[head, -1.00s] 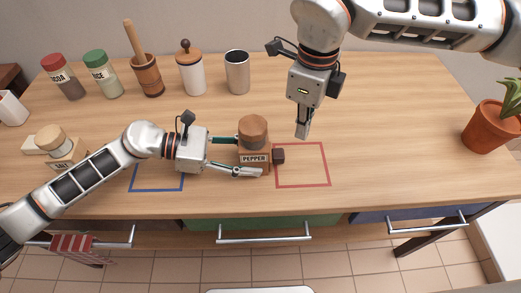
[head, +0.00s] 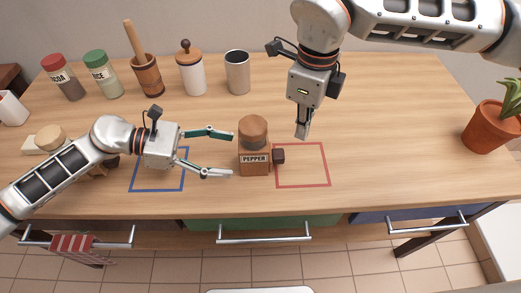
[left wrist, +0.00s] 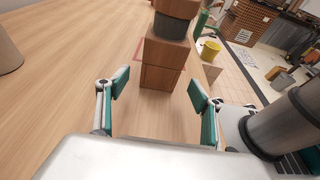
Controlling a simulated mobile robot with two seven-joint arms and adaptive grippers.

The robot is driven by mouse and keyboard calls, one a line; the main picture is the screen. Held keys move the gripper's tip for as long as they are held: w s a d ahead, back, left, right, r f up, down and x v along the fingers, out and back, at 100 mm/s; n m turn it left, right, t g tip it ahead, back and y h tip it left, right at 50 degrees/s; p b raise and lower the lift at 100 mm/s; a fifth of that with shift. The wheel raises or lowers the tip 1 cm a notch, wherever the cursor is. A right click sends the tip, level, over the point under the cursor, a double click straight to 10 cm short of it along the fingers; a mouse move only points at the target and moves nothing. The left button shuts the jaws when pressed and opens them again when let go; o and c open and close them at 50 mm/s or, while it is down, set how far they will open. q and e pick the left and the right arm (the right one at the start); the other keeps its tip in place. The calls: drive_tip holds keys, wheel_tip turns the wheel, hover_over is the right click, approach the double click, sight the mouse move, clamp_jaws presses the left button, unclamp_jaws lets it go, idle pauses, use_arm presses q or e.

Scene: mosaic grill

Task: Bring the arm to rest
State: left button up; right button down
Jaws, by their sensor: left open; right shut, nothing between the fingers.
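My left gripper (head: 219,152) is open and empty, low over the table beside the blue square outline (head: 157,190). Its fingers point right, toward the pepper mill (head: 254,160), with a gap between them and it. The pepper mill stands upright, a wooden box with a round brown top and a PEPPER label; it also shows ahead of the open fingers in the left wrist view (left wrist: 160,65). My right gripper (head: 302,131) is shut and empty, pointing down above the table behind the red square outline (head: 327,186).
A small dark block (head: 279,157) sits right of the pepper mill at the red outline's edge. Jars, a mortar (head: 147,76) and a metal cup (head: 237,72) line the back. A potted plant (head: 490,127) stands at the right. The right middle of the table is clear.

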use_arm(q)
drive_tip(key=shift+a+r, duration=0.15)
drive_tip(key=shift+a, duration=0.25)
